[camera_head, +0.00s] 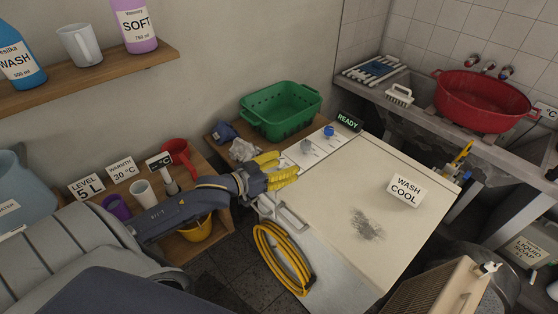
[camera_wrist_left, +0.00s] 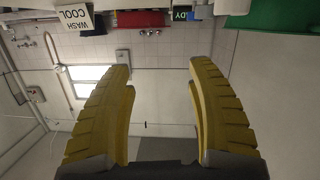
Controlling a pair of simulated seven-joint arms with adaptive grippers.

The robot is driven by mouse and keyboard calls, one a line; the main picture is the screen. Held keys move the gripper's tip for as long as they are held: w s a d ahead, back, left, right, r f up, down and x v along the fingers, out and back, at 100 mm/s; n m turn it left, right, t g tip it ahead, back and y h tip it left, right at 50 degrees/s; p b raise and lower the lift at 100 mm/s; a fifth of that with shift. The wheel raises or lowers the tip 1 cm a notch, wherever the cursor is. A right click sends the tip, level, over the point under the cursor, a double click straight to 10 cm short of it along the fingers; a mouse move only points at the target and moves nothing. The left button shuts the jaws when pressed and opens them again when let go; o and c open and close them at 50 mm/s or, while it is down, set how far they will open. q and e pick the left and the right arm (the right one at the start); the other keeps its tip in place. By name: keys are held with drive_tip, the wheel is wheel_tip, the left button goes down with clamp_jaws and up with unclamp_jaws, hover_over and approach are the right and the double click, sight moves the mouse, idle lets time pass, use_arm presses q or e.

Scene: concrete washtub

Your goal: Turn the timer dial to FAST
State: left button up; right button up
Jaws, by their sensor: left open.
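The white machine (camera_head: 335,205) has a control panel at its back left edge. On the panel are a grey knob (camera_head: 306,146) and a blue knob (camera_head: 328,131); their small markings are too small to read, so I cannot tell which is the timer dial. My left gripper (camera_head: 285,171), with yellow ridged fingers, is in front of and left of the panel, apart from both knobs. In the left wrist view its fingers (camera_wrist_left: 162,95) are spread with nothing between them.
A lit READY display (camera_head: 348,120) stands behind the panel, and a WASH COOL card (camera_head: 405,190) on the machine's top. A green basket (camera_head: 282,109) is behind the gripper. A coiled yellow hose (camera_head: 283,257) hangs at the machine's front. The top is mostly clear.

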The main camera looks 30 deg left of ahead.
sight(279, 159)
use_arm(q)
drive_tip(key=s+a+f+n+g+y, duration=0.1)
drive_tip(key=s+a+n+y, duration=0.1)
drive_tip(key=s+a+y, duration=0.45)
drive_tip(key=shift+h, duration=0.95)
drive_tip(key=x, duration=1)
drive_tip(key=f+x, duration=0.1)
drive_tip(key=x, duration=0.4)
drive_tip(key=shift+w+a+f, duration=0.1)
drive_tip(key=shift+a+f, duration=0.1)
drive_tip(key=shift+a, duration=0.15)
drive_tip(key=c, duration=1.2)
